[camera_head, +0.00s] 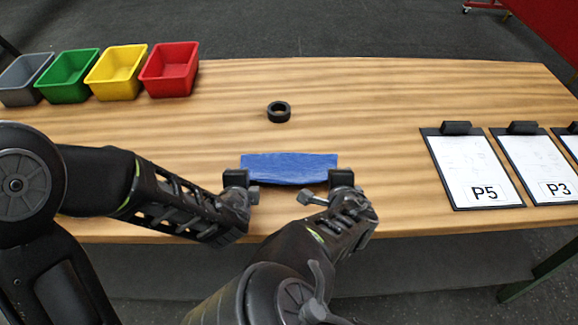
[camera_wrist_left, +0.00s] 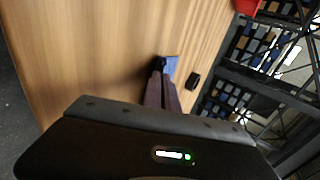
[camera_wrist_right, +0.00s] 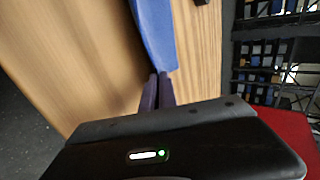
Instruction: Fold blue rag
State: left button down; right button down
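The blue rag (camera_head: 290,167) lies near the front edge of the table as a wide, narrow strip, its front edge bowed between my two grippers. My left gripper (camera_head: 243,185) is at its front left corner. In the left wrist view the fingers (camera_wrist_left: 159,72) are together at a small visible part of the rag (camera_wrist_left: 170,65). My right gripper (camera_head: 335,187) is at the front right corner. In the right wrist view its fingers (camera_wrist_right: 158,80) are together at the rag's edge (camera_wrist_right: 154,30). The fingertips partly hide both corners.
A black ring (camera_head: 279,112) lies behind the rag. Grey (camera_head: 22,92), green (camera_head: 66,90), yellow (camera_head: 115,86) and red (camera_head: 168,82) bins stand at the back left. Clipboards, including P5 (camera_head: 470,175) and P3 (camera_head: 540,165), lie at the right. The table's back middle is clear.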

pick_arm(q)
jog(key=c, duration=1.3)
grip_release()
pick_arm(e)
jog(key=c, duration=1.3)
grip_release()
pick_arm(q)
jog(key=shift+r, duration=0.45)
pick_arm(e)
jog(key=shift+r, duration=0.4)
pick_arm(q)
jog(key=r, duration=0.2)
jog(key=s+r, duration=0.1)
jog(key=r, duration=0.2)
jog(key=s+r, duration=0.1)
jog(key=r, duration=0.2)
jog(key=shift+r, duration=0.1)
pick_arm(e)
jog(key=r, duration=0.2)
jog(key=s+r, duration=0.1)
jog(key=r, duration=0.2)
jog(key=s+r, duration=0.1)
jog(key=r, duration=0.2)
jog(key=shift+r, duration=0.1)
